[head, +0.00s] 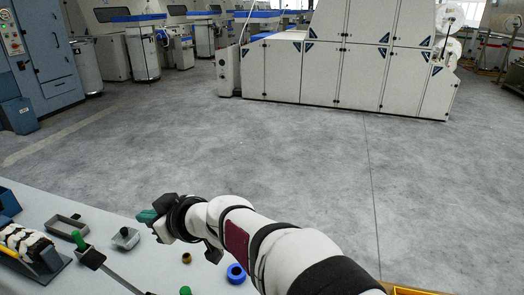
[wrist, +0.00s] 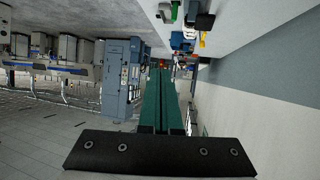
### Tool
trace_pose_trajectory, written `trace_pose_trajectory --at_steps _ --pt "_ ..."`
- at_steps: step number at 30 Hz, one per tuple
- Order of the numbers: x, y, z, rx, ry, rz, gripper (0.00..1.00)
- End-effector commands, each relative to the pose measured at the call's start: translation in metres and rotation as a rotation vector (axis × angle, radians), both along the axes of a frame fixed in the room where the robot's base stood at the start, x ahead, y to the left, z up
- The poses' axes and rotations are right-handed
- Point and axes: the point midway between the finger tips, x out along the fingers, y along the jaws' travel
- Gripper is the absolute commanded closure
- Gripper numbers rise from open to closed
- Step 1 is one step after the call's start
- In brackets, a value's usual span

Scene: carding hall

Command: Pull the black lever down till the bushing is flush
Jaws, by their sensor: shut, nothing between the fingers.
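My gripper (head: 147,216) is above the far edge of the pale table in the head view, pointing left. Its green fingers are together and empty; in the wrist view the gripper (wrist: 160,72) shows as two green strips side by side. I cannot surely pick out the black lever. A bar with a green grip and a black middle (head: 92,258) lies at the table's lower left, apart from the gripper.
The table (head: 120,208) also bears a grey frame (head: 66,224), a small grey block (head: 125,238) and a holder with black-and-white pieces (head: 27,243). Several small items show at the top of the wrist view. Open floor lies beyond; a blue cabinet (head: 42,55) and pale machines (head: 345,70) stand farther off.

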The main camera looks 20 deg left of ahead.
Motion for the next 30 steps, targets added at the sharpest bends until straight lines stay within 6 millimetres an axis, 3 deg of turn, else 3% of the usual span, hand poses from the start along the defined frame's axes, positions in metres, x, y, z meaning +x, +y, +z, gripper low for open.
trace_pose_trajectory --at_steps 1,3,5,8,20,24,30 --pt "-0.024 0.017 -0.009 -0.013 0.016 0.107 1.00" --pt "-0.046 0.029 -0.017 -0.029 0.034 0.205 1.00" --pt "-0.054 0.034 -0.020 -0.035 0.041 0.240 1.00" --pt "-0.056 0.044 -0.026 -0.037 0.044 0.246 1.00" --pt "-0.055 0.119 -0.066 -0.036 0.042 0.242 1.00" --pt "-0.054 0.126 -0.088 -0.036 0.044 0.238 1.00" --pt "-0.054 0.131 -0.103 -0.035 0.042 0.238 1.00"
